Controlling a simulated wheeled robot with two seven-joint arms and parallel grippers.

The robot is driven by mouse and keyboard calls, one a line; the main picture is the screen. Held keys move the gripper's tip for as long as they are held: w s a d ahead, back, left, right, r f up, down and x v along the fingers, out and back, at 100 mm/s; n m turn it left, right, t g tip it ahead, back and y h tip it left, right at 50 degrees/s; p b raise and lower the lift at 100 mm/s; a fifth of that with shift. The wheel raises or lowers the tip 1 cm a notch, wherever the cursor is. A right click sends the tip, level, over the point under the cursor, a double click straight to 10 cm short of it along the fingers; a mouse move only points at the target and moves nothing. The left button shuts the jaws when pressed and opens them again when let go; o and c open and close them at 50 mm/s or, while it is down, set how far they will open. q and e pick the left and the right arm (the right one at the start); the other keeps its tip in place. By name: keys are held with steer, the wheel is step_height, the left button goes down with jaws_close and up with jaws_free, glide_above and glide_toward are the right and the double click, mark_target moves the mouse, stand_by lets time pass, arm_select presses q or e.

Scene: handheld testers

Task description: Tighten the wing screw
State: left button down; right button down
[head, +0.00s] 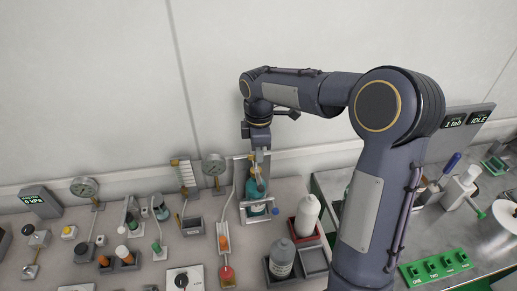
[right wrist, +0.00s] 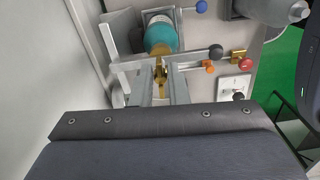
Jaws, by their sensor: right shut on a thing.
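My right gripper (head: 261,172) reaches down from above to a metal frame (head: 242,170) that stands around a teal bottle (head: 257,192). In the right wrist view its two fingers (right wrist: 161,78) are shut on a small brass wing screw (right wrist: 160,70), which sits between their tips, in front of the teal bottle (right wrist: 160,37). The fingers hide part of the screw, and its exact angle is hard to tell. In the head view the gripper covers the screw. My left gripper does not show.
Grey and white bottles (head: 282,258) stand in trays just right of the frame. A wall is close behind. A green strip (head: 436,265) lies on the right bench.

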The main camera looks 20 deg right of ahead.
steer(key=m, duration=0.3)
steer(key=shift+s+m, duration=0.1)
steer(key=shift+m, duration=0.3)
steer(key=m, duration=0.3)
steer(key=shift+s+a+m, duration=0.1)
steer(key=shift+a+m, duration=0.05)
steer(key=shift+m, duration=0.15)
steer(key=m, duration=0.3)
steer(key=shift+s+a+m, duration=0.1)
steer(key=shift+a+m, duration=0.05)
steer(key=shift+m, duration=0.15)
steer(key=m, duration=0.3)
steer(key=shift+a+m+p, duration=0.15)
steer(key=shift+m+p, duration=0.15)
steer(key=shift+p, duration=0.05)
steer(key=m, duration=0.6)
steer(key=shift+a+r+p, duration=0.1)
steer(key=shift+a+p, duration=0.1)
steer(key=shift+p, duration=0.1)
steer(key=m, duration=0.4)
steer(key=shift+w+a+m+p, duration=0.15)
steer(key=shift+w+m+p, duration=0.05)
steer(key=shift+m+p, duration=0.15)
steer(key=shift+w+m, duration=0.1)
steer(key=shift+m, duration=1.15)
steer(key=c, duration=1.4)
jaws_free()
